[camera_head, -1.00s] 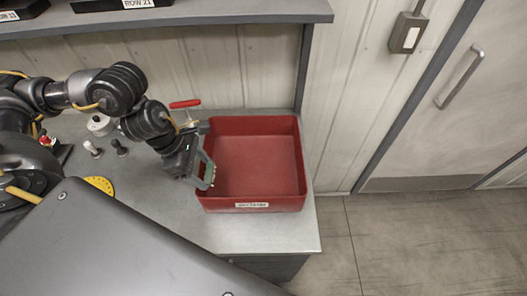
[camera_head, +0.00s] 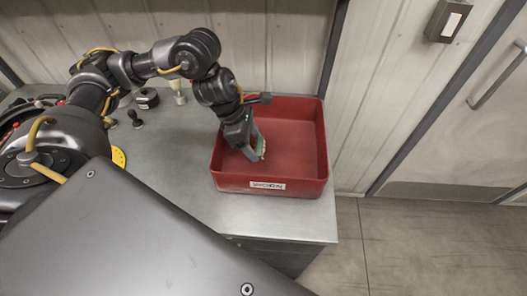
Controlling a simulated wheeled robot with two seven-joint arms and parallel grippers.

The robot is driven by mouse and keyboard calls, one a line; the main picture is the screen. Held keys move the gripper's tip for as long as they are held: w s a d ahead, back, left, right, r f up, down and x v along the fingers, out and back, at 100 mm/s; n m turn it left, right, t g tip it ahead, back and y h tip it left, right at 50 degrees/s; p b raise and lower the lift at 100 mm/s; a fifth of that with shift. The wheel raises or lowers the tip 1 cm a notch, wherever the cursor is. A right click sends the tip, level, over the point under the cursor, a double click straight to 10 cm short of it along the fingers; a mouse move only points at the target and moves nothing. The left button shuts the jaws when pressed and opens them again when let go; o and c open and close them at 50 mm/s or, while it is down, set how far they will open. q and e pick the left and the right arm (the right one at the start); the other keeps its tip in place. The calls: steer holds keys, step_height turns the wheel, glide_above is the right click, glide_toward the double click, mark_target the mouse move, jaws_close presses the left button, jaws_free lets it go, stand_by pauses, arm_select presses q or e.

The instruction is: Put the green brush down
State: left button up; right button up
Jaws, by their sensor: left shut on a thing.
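My left gripper (camera_head: 259,149) points down inside the red bin (camera_head: 226,182), near its left side. It is shut on a small, pale green thing at its fingertips, which looks like the green brush (camera_head: 261,147). Only a small part of the brush shows, and the fingers cover the rest. I cannot tell whether it touches the bin floor. The bin stands on the grey bench top and has a white label on its front wall. The visible floor of the bin looks bare. My right gripper is not in view.
The grey bench top (camera_head: 190,170) is clear left of the bin. A dark round item (camera_head: 147,98), a cream-coloured piece (camera_head: 179,92) and a black knobbed piece (camera_head: 135,119) stand behind. A yellow disc (camera_head: 118,157) lies at left. The bench's right edge is close to the bin.

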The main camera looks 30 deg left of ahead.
mark_target(259, 140)
arm_select(q)
steer(key=w+f, duration=0.1)
steer(key=w+d+f, duration=0.1)
steer(key=f, duration=0.1)
steer(key=shift+w+d, duration=0.15)
steer(key=shift+w+f, duration=0.2)
steer(key=shift+f, duration=0.1)
steer(key=shift+w+d+f, duration=0.1)
steer(key=shift+d+f, duration=0.1)
steer(key=shift+f, duration=0.1)
step_height(259, 140, down, 3)
steer(key=shift+w+p, duration=0.15)
steer(key=shift+p, duration=0.8)
steer(key=shift+f, duration=0.15)
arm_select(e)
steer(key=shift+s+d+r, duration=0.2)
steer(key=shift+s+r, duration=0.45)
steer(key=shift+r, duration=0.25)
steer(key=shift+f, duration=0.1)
